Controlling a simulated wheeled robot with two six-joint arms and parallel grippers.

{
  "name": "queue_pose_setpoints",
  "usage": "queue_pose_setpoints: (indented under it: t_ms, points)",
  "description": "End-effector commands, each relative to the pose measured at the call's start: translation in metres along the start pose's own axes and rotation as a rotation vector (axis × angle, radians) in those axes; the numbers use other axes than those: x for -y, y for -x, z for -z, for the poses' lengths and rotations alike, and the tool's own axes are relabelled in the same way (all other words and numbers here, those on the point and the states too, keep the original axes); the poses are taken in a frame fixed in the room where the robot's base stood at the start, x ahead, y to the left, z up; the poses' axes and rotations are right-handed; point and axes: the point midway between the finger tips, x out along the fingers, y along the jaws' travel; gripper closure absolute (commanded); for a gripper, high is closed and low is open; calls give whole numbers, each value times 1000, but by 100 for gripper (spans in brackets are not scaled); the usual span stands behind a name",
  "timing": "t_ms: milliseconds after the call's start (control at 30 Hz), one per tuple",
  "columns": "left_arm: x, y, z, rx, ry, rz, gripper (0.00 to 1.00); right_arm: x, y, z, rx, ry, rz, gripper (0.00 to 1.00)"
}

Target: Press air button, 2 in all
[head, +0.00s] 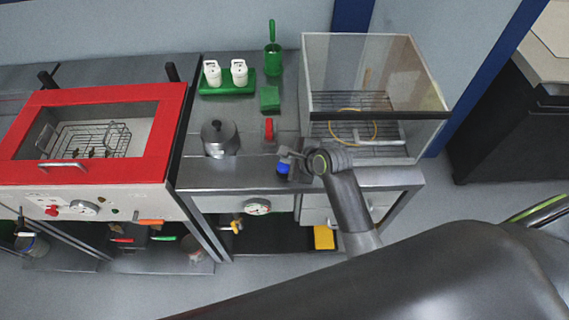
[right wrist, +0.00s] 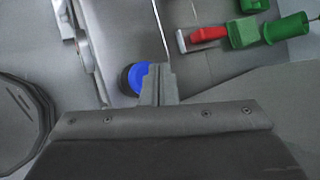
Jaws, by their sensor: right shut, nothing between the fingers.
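A round blue button (head: 283,168) on a dark base sits at the front edge of the steel bench, just right of the steel pot. In the right wrist view the blue button (right wrist: 136,77) shows just beside and partly behind the fingertips. My right gripper (head: 288,153) is shut and empty, with its fingertips right by the button. In the right wrist view the shut fingers (right wrist: 158,84) overlap the button's right edge. I cannot tell whether they touch it. My left gripper is not in view.
A clear-walled box (head: 335,85) with a wire rack stands right of the button. A steel pot (head: 219,137) and a red-handled item (head: 268,130) are near it. A red-framed bath (head: 95,178) stands left. A green rack (head: 228,89) with white bottles is behind.

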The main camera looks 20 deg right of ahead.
Motion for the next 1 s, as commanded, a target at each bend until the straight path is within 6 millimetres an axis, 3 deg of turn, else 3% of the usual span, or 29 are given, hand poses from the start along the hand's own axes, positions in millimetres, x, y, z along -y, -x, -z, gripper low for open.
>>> queue_pose_setpoints:
  t_ms: [1000]
  points:
    - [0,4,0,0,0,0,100,-4,-6,4,0,0,0,100]
